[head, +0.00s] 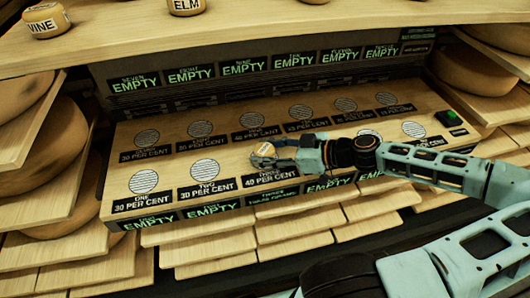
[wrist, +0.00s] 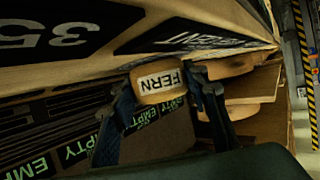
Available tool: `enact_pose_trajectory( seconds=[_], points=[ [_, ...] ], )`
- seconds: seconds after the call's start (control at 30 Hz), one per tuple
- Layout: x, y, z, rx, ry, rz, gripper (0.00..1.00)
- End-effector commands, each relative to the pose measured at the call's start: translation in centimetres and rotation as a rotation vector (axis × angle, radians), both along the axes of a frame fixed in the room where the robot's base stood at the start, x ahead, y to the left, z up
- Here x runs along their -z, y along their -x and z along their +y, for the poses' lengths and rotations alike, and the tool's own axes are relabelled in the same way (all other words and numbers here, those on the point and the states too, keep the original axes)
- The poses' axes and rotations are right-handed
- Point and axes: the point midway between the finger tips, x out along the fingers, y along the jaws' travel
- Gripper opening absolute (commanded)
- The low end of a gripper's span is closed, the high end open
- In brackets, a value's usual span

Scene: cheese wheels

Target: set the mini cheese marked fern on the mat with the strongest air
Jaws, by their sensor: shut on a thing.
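The mini cheese marked FERN (wrist: 160,82) is a small tan block with a white label, between the two fingers of my gripper (wrist: 168,100) in the wrist view. In the head view my gripper (head: 278,157) is shut on the cheese (head: 264,150), just behind the label "Three 40 per cent" (head: 270,178). The cheese and gripper hide the mat there; I cannot tell whether the cheese touches it. Round striped mats lie in two rows, among them one (head: 144,181) and two (head: 204,170), both labelled 30 per cent. Some right-hand labels are hidden or too small to read.
Most small displays read EMPTY, such as display one (head: 148,223); the third front display (head: 272,196) shows other, unreadable text. A green button (head: 447,117) is at the right. Cheeses VINE (head: 45,20) and ELM (head: 186,6) stand on the upper shelf (head: 250,30). Large wheels flank the station.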

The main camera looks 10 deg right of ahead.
Motion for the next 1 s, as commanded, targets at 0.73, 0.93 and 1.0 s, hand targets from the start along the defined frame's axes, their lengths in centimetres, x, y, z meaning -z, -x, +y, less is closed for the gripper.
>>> enact_pose_trajectory(
  seconds=[0.73, 0.93, 1.0],
  points=[
    [0.1, 0.0, 0.0, 0.000, 0.001, -0.001, 0.59],
    [-0.8, 0.8, -1.3, 0.004, 0.001, -0.001, 0.59],
    [-1.3, 1.5, -2.2, 0.005, 0.002, -0.001, 0.59]
  ],
)
